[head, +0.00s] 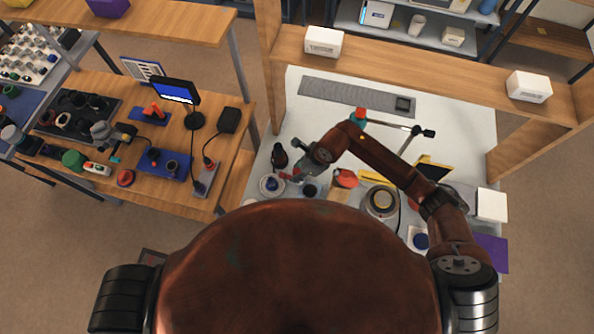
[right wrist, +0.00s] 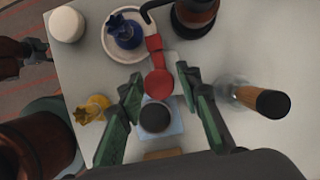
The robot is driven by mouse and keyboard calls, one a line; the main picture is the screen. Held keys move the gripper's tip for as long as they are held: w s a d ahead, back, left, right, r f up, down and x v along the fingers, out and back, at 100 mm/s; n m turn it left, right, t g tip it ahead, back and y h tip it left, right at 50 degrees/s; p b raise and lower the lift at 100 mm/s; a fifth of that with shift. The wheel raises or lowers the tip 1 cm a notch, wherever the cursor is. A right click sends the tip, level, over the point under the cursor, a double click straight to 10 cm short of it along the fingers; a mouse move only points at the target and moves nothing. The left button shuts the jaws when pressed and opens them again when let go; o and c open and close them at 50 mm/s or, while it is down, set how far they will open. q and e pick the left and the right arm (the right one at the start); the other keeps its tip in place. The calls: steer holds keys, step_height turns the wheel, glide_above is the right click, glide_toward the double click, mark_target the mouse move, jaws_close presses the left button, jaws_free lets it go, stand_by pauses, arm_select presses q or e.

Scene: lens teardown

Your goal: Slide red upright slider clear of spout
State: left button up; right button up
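The red slider (right wrist: 158,83) shows in the right wrist view as a round red top with a red arm (right wrist: 153,43) running away from me. A thin, curved black spout (right wrist: 148,9) is at that arm's far end; I cannot tell whether they touch. A black round knob (right wrist: 155,117) on a pale blue base is on the near side of the red top. My right gripper (right wrist: 160,72) is open, its green fingers on either side of the red part, with gaps visible. In the head view the red part (head: 289,177) is small beside my right gripper (head: 300,171). My left gripper is not identifiable.
A white dish (right wrist: 105,36) holding a dark blue piece is left of the red part. A dark brown body (right wrist: 195,17) is at the top. White tabletop shows between.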

steer(key=v, duration=1.2)
